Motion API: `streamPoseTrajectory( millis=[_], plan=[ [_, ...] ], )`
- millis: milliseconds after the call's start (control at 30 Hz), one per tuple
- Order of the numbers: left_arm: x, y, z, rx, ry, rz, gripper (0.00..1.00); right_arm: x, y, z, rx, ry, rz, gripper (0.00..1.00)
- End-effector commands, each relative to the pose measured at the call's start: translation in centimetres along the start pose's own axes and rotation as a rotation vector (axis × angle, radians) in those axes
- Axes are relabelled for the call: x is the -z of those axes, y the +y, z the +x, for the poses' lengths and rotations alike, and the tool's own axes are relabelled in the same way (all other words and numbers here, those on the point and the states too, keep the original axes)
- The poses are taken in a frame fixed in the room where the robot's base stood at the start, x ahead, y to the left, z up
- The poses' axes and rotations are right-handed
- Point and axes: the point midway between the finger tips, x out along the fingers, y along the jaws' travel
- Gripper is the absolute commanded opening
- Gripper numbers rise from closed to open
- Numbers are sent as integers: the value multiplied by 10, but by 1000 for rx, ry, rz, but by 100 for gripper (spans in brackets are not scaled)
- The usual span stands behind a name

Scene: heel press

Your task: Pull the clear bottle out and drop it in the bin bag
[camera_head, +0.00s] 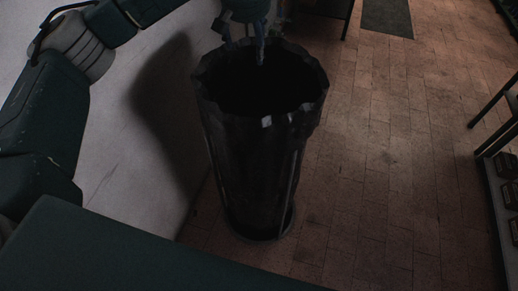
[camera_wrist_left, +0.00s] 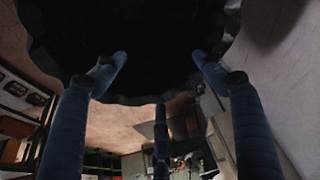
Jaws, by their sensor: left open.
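The bin bag (camera_head: 255,165) is black and lines a tall round bin on the floor in the head view. Its mouth is open and the inside is dark. My left gripper (camera_head: 262,45) is over the far rim of the bag. In the left wrist view my left gripper (camera_wrist_left: 160,80) has its blue fingers spread, with nothing between them. The dark mouth of the bag (camera_wrist_left: 130,99) lies just beyond the fingertips. I see no clear bottle in either view. My right gripper is in neither view.
A white wall (camera_head: 110,110) stands close on the left of the bin. Brown tiled floor (camera_head: 390,150) is open to the right. A dark mat (camera_head: 387,16) lies at the back, and a dark-framed shelf (camera_head: 500,165) stands at the right edge.

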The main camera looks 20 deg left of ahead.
Motion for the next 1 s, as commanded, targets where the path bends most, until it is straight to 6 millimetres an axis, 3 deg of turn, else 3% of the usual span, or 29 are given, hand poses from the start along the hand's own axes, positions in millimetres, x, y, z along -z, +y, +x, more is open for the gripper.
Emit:
streamPoseTrajectory(
  millis=[200, 433, 600, 1000],
  plan=[
    [2, 0, -50, -2, 5, 0, 71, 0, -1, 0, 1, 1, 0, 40],
    [1, 0, -86, -2, 2, 0, 71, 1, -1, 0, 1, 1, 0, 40],
    [0, 0, -95, 0, 0, -1, 71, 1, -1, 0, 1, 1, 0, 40],
    [0, 0, -96, 0, 0, 0, 71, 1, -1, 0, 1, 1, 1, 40]
  ],
)
